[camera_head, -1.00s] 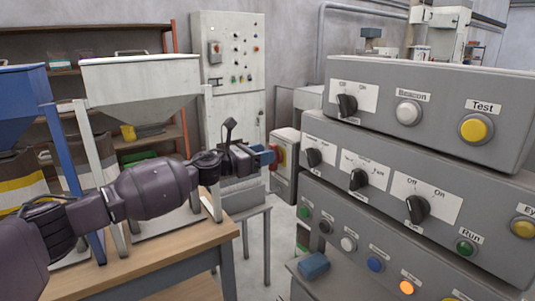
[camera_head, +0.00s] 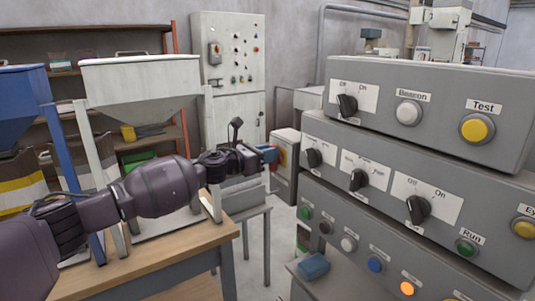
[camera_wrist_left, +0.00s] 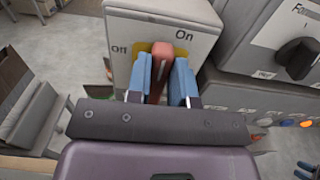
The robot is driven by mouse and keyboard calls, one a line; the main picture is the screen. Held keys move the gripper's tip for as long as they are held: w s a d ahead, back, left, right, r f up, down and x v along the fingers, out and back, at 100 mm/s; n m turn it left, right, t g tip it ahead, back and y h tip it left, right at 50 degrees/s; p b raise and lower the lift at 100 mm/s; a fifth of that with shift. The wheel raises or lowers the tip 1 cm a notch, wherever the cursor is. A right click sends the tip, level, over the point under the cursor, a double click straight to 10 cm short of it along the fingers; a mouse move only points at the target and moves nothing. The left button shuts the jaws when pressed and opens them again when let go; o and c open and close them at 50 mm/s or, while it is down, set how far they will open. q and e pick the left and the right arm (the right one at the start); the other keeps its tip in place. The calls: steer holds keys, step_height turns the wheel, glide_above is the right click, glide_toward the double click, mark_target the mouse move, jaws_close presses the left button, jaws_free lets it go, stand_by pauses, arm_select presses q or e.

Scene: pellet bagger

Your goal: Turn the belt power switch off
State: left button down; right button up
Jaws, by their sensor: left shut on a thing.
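The belt power switch is a red handle (camera_wrist_left: 158,62) on a yellow plate, on the face of a light grey box (camera_wrist_left: 190,14) marked "Off" at left and "On" at upper right. In the left wrist view the handle stands nearly upright, its top nearer "On". My left gripper (camera_wrist_left: 160,82) has its blue fingers on both sides of the handle, shut on it. In the head view my left gripper (camera_head: 269,154) reaches the box (camera_head: 286,145) from the left, and the handle is mostly hidden.
A grey console (camera_head: 430,95) with several knobs and buttons stands close at right. A wooden bench (camera_head: 190,240) and hoppers (camera_head: 140,85) are at left. A tall grey cabinet (camera_head: 229,65) stands behind.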

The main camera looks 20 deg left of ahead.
steer(key=shift+r, duration=0.15)
arm_select(q)
steer(key=shift+w+a+f+n+p, duration=0.3)
steer(key=shift+n+p, duration=0.9)
steer(key=shift+n, duration=1.85)
steer(key=shift+w+a+f+n+p, duration=0.25)
steer(key=shift+n+p, duration=0.9)
steer(key=shift+n, duration=1.85)
steer(key=shift+w+a+f+n+p, duration=0.1)
steer(key=shift+a+f+n+p, duration=0.3)
steer(key=shift+n+p, duration=1.75)
arm_select(e)
step_height(320, 180, up, 7)
steer(key=b, duration=0.2)
steer(key=shift+t, duration=0.3)
arm_select(q)
steer(key=shift+f+n, duration=0.1)
steer(key=shift+n, duration=0.8)
arm_select(e)
steer(key=shift+w+r, duration=0.1)
steer(key=shift+w, duration=0.05)
arm_select(q)
steer(key=c, duration=1)
jaws_free()
arm_select(e)
steer(key=shift+w+r, duration=0.4)
steer(key=shift+w, duration=0.1)
